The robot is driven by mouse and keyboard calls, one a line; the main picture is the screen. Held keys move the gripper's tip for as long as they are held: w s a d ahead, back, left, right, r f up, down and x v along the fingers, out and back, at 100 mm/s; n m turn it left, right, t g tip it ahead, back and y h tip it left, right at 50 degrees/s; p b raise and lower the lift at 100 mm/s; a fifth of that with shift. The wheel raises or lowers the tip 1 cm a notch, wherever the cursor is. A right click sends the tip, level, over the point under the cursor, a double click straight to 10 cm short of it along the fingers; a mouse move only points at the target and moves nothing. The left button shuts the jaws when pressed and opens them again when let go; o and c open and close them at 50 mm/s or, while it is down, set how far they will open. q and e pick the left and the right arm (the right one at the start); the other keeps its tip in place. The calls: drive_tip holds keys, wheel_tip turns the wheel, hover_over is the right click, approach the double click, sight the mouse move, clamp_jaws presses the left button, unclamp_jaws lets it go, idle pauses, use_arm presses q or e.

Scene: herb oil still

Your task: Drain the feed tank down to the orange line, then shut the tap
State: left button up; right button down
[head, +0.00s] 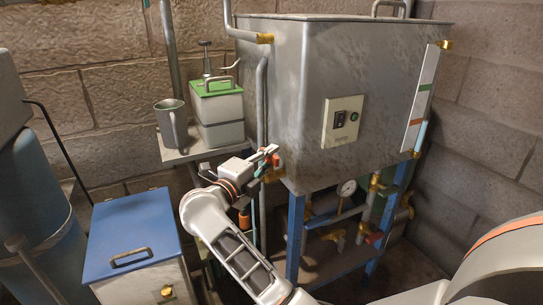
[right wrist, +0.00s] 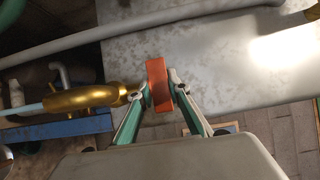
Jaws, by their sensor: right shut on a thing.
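The feed tank (head: 290,90) is a big grey metal box on blue legs. Its sight gauge (head: 427,85) on the right side has a green mark above and an orange line (head: 415,121) below. The pale blue liquid column (head: 420,137) ends close to the orange line; the exact gap is too small to tell. My right gripper (head: 272,152) is at the tap below the tank's left corner. In the right wrist view, its fingers (right wrist: 166,98) are shut on the orange tap handle (right wrist: 157,82). A pale blue streak (right wrist: 18,107) leaves the brass tap (right wrist: 80,98). My left gripper is out of view.
A blue-lidded box (head: 130,228) stands at the lower left. A shelf (head: 180,155) holds a grey mug (head: 171,122) and a green-topped container (head: 217,105). Pipes and a pressure gauge (head: 347,188) sit under the tank. A switch box (head: 343,121) is on the tank's front.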

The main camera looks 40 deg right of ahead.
drive_tip(key=shift+r+t+y+p, duration=0.3)
drive_tip(key=shift+r+t+p, duration=0.15)
drive_tip(key=shift+t, duration=0.15)
drive_tip(key=shift+r+n+t+y+p, duration=0.1)
drive_tip(key=shift+n+t+y+p, duration=0.3)
drive_tip(key=shift+n+t+p, duration=0.75)
drive_tip(key=shift+n+t, duration=0.05)
drive_tip(key=shift+n+t+y+p, duration=0.3)
drive_tip(key=shift+t+y+p, duration=0.1)
drive_tip(key=shift+n+t+y+p, duration=0.5)
drive_tip(key=shift+t+p, duration=0.15)
drive_tip(key=shift+t, duration=0.05)
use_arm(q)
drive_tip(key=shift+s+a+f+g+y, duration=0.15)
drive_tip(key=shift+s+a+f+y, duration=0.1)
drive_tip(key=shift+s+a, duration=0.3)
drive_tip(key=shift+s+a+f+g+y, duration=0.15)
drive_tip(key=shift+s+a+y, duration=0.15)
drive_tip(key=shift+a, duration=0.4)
use_arm(e)
drive_tip(key=shift+f+n+t+y, duration=0.3)
drive_tip(key=shift+f, duration=0.25)
drive_tip(key=c, duration=1.9)
unclamp_jaws()
